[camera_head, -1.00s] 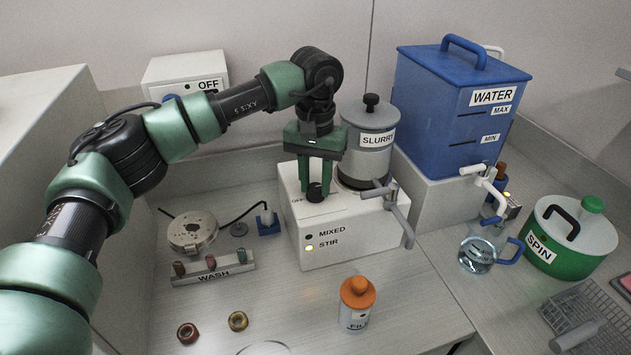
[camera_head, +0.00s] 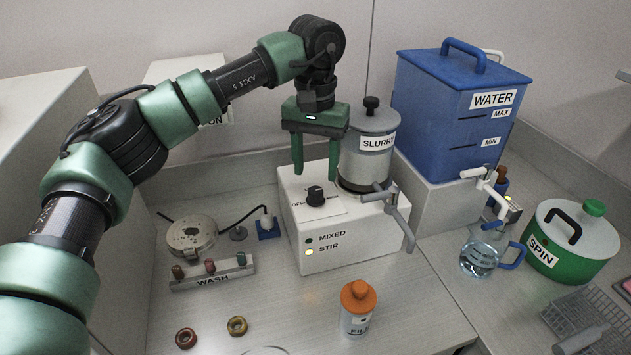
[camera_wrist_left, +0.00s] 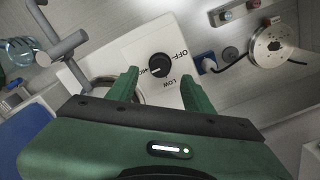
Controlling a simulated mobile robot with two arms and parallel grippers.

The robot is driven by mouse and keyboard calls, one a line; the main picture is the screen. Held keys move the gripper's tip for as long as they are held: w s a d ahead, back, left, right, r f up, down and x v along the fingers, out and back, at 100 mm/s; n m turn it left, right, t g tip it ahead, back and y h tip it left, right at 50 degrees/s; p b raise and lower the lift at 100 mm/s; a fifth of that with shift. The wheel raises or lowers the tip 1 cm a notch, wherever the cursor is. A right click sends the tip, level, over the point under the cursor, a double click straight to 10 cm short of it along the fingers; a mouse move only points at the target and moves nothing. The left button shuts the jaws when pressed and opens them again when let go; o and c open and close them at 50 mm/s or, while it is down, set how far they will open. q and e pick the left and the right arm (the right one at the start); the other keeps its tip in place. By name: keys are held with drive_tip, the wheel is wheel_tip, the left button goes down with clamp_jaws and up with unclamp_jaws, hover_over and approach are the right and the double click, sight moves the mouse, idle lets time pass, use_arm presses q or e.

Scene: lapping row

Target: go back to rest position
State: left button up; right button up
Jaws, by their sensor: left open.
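My left gripper (camera_head: 315,160) is open and empty. It hangs above the white stirrer box (camera_head: 345,240), with its fingers pointing down and clear of the black knob (camera_head: 316,195). In the left wrist view the knob (camera_wrist_left: 160,66) shows beyond and between the two green fingers (camera_wrist_left: 158,88), apart from them. The stirrer's STIR light is lit yellow. The grey SLURRY pot (camera_head: 368,150) stands on the box just right of the gripper. My right gripper is not in view.
The blue WATER tank (camera_head: 440,120) stands to the right, with a glass jug (camera_head: 480,258) below its tap. A green SPIN pot (camera_head: 570,245) is at far right. An orange-capped bottle (camera_head: 357,305), two rings and the WASH rack (camera_head: 212,272) stand in front. A white switch box (camera_head: 185,70) is behind my arm.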

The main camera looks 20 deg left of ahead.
use_arm(q)
drive_tip(key=shift+r, duration=1.3)
